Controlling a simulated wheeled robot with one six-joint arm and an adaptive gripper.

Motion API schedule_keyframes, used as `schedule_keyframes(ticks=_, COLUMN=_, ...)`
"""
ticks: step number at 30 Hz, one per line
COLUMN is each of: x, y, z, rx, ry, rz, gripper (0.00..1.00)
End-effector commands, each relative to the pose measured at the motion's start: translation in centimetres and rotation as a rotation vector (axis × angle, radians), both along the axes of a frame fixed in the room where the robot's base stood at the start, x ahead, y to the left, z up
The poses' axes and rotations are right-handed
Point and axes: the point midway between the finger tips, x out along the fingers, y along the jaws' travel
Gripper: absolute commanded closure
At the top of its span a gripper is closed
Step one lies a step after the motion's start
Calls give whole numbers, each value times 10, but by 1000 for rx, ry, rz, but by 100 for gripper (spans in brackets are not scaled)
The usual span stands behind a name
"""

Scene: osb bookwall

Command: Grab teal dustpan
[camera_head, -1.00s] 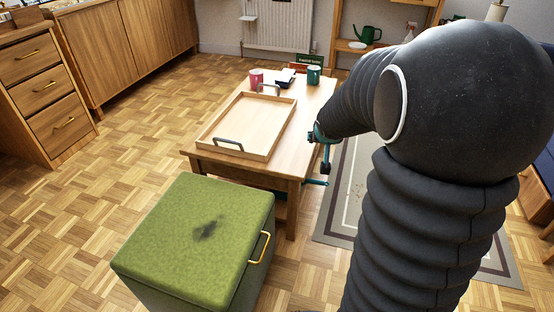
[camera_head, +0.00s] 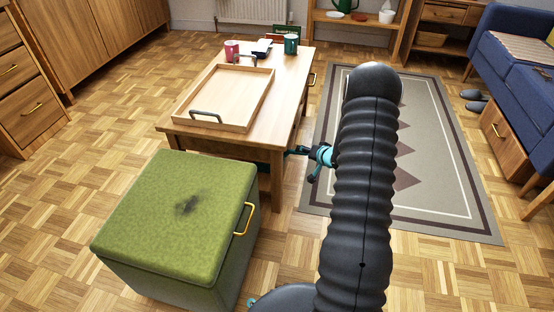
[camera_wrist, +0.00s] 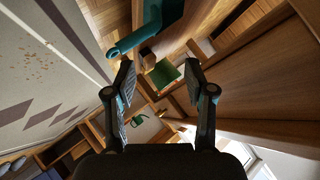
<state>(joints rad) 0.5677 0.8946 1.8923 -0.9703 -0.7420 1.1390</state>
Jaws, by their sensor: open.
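The teal dustpan (camera_wrist: 165,14) shows at the top of the wrist view. Its handle sticks out to the left, and the far part is cut off by the frame edge. In the head view a small dark teal part of it (camera_head: 297,151) shows at the right side of the wooden table, low down. My gripper (camera_wrist: 158,75) is open and empty, its fingers apart. The dustpan handle lies just beyond the fingertips in the wrist view, not between them. In the head view my gripper (camera_head: 317,165) is beside the table's right side, close to the dustpan.
The wooden table (camera_head: 290,90) bears a tray (camera_head: 262,75), a pink mug (camera_head: 231,48) and a teal mug (camera_head: 290,44). A green stool (camera_head: 170,215) stands in front. A grey rug (camera_head: 440,150), with crumbs in the wrist view, lies right of the table.

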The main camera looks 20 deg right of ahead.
Motion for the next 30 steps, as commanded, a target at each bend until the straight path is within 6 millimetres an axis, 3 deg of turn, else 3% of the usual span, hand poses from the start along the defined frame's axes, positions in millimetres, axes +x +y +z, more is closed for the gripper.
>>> schedule_keyframes(ticks=3, x=-4, y=1, z=-24, rx=68, ry=-13, rz=5, gripper=46)
schedule_keyframes(ticks=8, x=-4, y=3, z=-36, rx=109, ry=-22, rz=9, gripper=46)
schedule_keyframes(ticks=21, x=54, y=18, z=-72, rx=111, ry=-23, rz=12, gripper=46)
schedule_keyframes(ticks=30, x=71, y=21, z=-82, rx=111, ry=-23, rz=10, gripper=46)
